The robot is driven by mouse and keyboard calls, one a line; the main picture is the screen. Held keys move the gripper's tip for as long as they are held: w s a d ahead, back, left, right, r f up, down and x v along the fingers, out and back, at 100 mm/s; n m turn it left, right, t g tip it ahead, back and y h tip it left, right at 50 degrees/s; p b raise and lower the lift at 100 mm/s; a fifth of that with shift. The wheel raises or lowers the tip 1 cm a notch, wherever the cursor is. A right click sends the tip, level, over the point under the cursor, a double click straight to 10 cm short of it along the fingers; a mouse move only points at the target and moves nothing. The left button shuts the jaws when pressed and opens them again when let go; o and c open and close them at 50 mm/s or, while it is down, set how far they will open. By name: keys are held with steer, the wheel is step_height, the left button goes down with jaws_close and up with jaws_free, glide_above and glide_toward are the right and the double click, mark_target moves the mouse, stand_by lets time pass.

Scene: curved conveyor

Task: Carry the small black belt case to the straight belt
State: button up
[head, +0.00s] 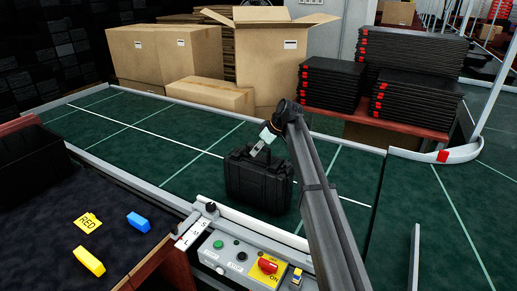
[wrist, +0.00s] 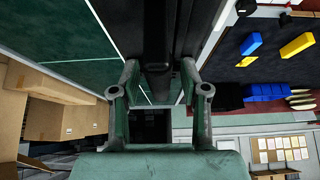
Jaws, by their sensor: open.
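The small black case (head: 260,186) stands upright on the green belt (head: 185,140), near its front rail and behind the control panel. My gripper (head: 264,140) is just above the case, at its top edge by the handle. In the wrist view the open fingers (wrist: 160,72) stand apart, with the black case (wrist: 165,30) filling the space between and beyond them. I cannot tell whether either finger touches the handle. My arm hides part of the belt to the right of the case.
A control panel (head: 238,254) with buttons and a red switch stands in front of the case. Cardboard boxes (head: 160,52) and stacked black trays (head: 415,75) line the back. Yellow and blue blocks lie on the dark table at left. The belt left of the case is clear.

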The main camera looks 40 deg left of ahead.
steer(key=b+v, duration=0.2)
steer(key=v, duration=1)
